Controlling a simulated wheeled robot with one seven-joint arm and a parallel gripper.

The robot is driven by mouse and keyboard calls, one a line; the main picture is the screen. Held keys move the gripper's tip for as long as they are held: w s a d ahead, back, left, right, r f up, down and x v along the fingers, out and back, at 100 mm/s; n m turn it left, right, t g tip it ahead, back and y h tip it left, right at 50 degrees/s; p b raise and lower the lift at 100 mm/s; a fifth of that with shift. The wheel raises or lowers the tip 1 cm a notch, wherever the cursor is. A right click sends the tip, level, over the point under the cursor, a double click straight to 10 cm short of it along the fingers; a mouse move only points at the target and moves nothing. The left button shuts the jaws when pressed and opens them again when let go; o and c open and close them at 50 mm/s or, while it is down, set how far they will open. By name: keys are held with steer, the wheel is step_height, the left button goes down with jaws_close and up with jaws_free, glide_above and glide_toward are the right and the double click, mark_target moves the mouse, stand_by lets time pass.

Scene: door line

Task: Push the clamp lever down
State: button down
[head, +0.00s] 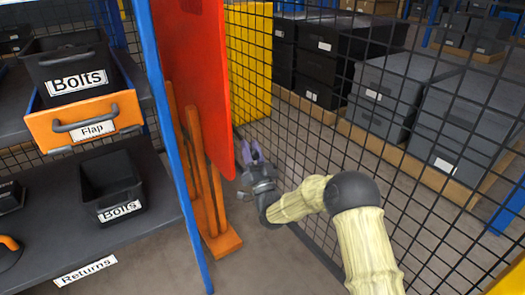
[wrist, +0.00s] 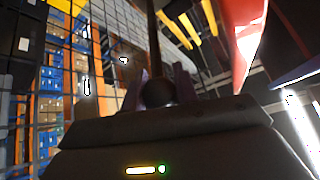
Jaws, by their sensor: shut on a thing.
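My gripper (head: 251,153) is low beside the wire mesh, just right of the red panel's lower edge in the head view. In the wrist view its two fingers stand on either side of a dark round knob (wrist: 158,93), and it is shut on this knob. A dark rod (wrist: 153,40) runs from the knob away from the gripper; together they look like the clamp lever. The lever cannot be made out in the head view. What the rod is fixed to is not clear.
The red panel (head: 192,75) and its orange stand (head: 222,242) are close on the gripper's left. Wire mesh (head: 300,130) is close on the right, with grey crates (head: 460,120) behind it. A shelf with a Bolts bin (head: 112,187) and orange Flap drawer (head: 88,122) stands left.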

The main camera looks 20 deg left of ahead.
steer(key=shift+w+a+f+b, duration=0.15)
steer(key=shift+f+b, duration=0.1)
steer(key=shift+f, duration=0.35)
steer(key=shift+w+a+f+b, duration=0.1)
steer(key=shift+a+f+b, duration=0.1)
steer(key=shift+f, duration=0.35)
steer(key=shift+w+a+f+b, duration=0.15)
steer(key=shift+f+b, duration=0.1)
steer(key=shift+f, duration=0.35)
steer(key=c, duration=1.1)
jaws_free()
steer(key=shift+o, duration=0.2)
steer(key=shift+r, duration=0.1)
steer(key=shift+s, duration=0.15)
steer(key=p+v, duration=0.4)
steer(key=v, duration=1.3)
steer(key=shift+d, duration=0.2)
